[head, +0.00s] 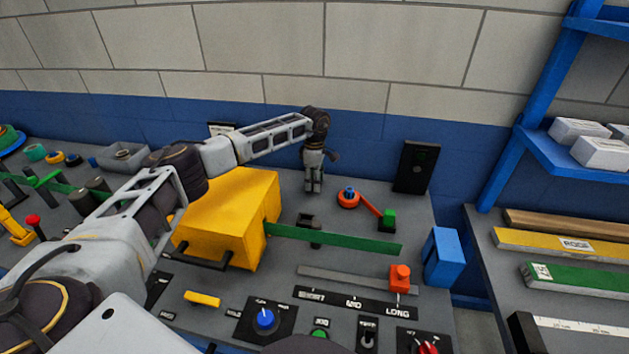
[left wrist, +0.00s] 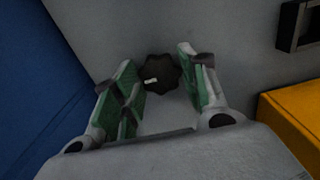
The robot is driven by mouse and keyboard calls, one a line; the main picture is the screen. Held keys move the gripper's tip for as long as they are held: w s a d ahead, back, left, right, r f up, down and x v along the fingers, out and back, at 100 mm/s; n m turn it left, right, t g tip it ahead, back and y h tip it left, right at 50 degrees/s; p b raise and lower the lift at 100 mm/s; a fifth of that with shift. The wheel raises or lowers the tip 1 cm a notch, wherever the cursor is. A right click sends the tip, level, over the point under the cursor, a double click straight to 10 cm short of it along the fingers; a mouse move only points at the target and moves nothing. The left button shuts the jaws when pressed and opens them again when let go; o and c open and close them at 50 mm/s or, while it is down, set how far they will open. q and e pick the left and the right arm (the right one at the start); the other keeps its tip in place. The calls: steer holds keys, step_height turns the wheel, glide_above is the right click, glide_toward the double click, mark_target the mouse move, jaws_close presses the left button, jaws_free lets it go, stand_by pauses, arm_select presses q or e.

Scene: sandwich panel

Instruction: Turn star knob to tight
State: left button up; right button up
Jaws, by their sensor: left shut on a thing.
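The star knob (left wrist: 161,72) is black with a lobed rim and a short white mark, and shows in the left wrist view between my fingers. My left gripper (left wrist: 160,82) has its green-padded fingers on either side of the knob and is shut on it. The mark points toward the left finger. In the head view my left gripper (head: 313,188) points down at the back of the grey panel, behind the yellow box. The knob cannot be made out there. My right gripper is not in view.
A large yellow box (head: 225,220) stands under my left arm, with a green bar (head: 340,239) beside it. An orange-red ring with an arm (head: 349,200) is right of the gripper. A black plate (head: 416,167) stands at the back. A blue block (head: 443,257) sits at the right edge.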

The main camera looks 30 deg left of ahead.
arm_select(q)
steer(key=shift+r, duration=0.15)
steer(key=o, duration=1)
steer(key=shift+o, duration=0.2)
step_height(320, 180, up, 12)
stand_by(0.6)
